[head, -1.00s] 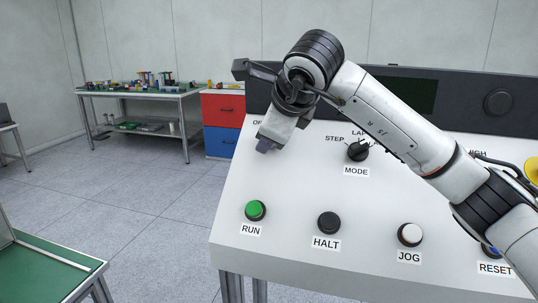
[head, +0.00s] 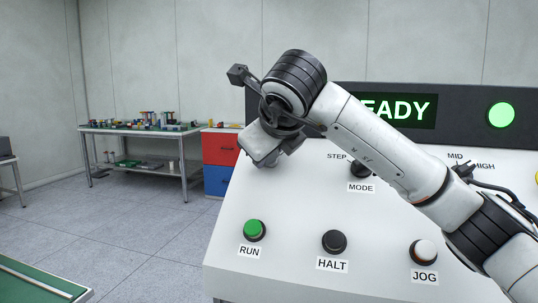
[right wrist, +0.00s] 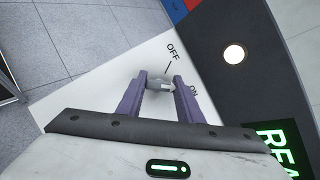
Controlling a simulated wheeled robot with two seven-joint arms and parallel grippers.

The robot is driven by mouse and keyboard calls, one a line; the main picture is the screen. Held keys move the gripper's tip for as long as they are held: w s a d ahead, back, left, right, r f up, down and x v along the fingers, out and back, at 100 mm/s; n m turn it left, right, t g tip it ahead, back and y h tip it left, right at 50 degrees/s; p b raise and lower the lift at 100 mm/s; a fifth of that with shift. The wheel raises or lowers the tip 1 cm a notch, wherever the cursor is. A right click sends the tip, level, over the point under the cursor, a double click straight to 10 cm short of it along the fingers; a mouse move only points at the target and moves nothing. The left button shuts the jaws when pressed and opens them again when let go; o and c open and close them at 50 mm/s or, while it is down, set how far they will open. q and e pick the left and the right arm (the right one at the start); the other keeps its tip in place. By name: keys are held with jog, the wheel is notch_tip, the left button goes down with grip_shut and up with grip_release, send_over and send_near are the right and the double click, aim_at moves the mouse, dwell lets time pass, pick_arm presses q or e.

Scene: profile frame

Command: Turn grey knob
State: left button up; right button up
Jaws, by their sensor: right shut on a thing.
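The grey knob (right wrist: 158,87) shows in the right wrist view on the white panel, by the OFF and ON labels. My right gripper (right wrist: 161,79) has its two purple fingers on either side of the knob and is shut on it. The knob's pointer end is toward the ON side. In the head view my right gripper (head: 262,150) is at the upper left of the console, and its body hides the knob and most of its labels. My left gripper is in neither view.
The console panel (head: 290,205) carries a green RUN button (head: 254,229), a black HALT button (head: 334,241), a white JOG button (head: 423,252) and a black MODE knob (head: 359,169). The display (head: 400,107) reads READY, partly hidden by my arm. A green lamp (head: 501,115) is lit.

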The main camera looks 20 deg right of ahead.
jog(key=o, duration=1.1)
jog(key=v, duration=1)
jog(key=shift+s+r, duration=0.1)
jog(key=shift+s, duration=0.1)
